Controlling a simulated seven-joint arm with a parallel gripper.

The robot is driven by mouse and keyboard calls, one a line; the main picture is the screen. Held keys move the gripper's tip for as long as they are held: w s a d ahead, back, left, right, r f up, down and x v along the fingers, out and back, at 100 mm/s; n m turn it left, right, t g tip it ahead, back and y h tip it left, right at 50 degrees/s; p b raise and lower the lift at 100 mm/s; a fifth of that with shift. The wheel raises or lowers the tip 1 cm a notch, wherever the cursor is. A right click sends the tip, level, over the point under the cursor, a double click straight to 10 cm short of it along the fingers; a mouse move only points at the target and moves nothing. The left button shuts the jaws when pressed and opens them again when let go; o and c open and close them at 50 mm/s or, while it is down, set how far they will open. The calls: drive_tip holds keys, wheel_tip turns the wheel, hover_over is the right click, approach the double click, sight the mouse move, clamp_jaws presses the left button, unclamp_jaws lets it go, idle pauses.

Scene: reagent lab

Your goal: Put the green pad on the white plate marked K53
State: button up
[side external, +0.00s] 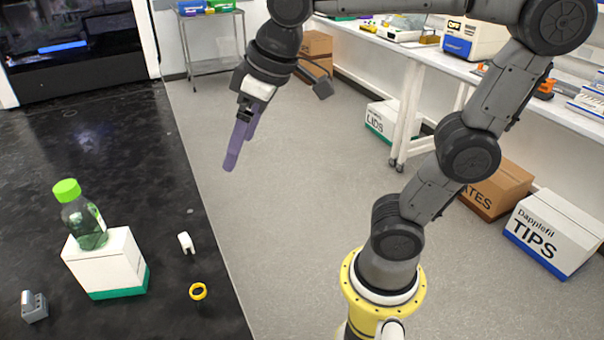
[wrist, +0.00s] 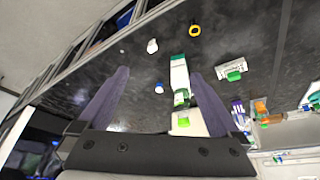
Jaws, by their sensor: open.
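My gripper (side external: 233,165) is high above the floor beside the bench, its purple fingers pointing down with nothing between them. In the wrist view, its fingers (wrist: 157,95) are spread wide apart. The label is too small to read, so I cannot tell whether this is plate K53.
A green-capped bottle (side external: 88,227) stands on a white and green box (side external: 105,262) on the bench. A yellow ring (side external: 198,291), a small white piece (side external: 186,243) and a grey block (side external: 34,306) lie nearby. The bench's far middle is clear.

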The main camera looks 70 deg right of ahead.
drive_tip(key=s+d+f+m+t, duration=0.1)
drive_tip(key=s+d+f, duration=0.2)
drive_tip(key=s+f, duration=0.4)
drive_tip(key=shift+s+d+f+m+h, duration=0.15)
drive_tip(key=shift+s+d+m+h, duration=0.2)
drive_tip(key=shift+s, duration=0.95)
